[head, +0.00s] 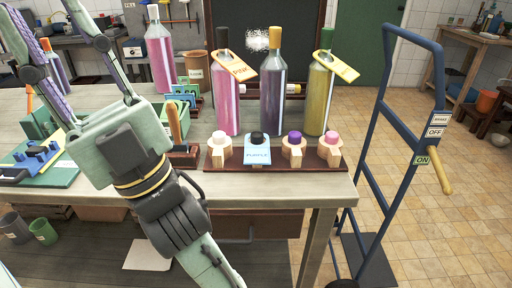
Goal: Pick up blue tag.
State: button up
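The blue tag (257,154) is light blue with dark lettering that seems to read "PURPLE". It sits at the second place from the left on a dark red-brown rack (275,187) near the table's front edge. A black knob (257,137) shows at its top; I cannot tell exactly how the tag is held there. My gripper (40,12) is at the upper left, well left of the tag and apart from it. Its two long fingers are spread wide, with nothing visible between them. The fingertips are near or past the picture's top edge.
Pink (227,95), purple (272,98) and yellow (319,100) bottles stand close behind the rack. Orange (237,66) and yellow (337,66) tags hang on two necks. Wooden holders with other knobs flank the tag. A blue trolley (372,160) stands right of the table (300,195).

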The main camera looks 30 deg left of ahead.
aim_at(254, 155)
jog(key=l+u, duration=0.2)
jog(key=u, duration=0.15)
jog(key=l+u, duration=0.15)
jog(key=u, duration=0.2)
jog(key=k+l+u, duration=0.1)
jog(key=u, duration=0.25)
jog(key=l, duration=0.1)
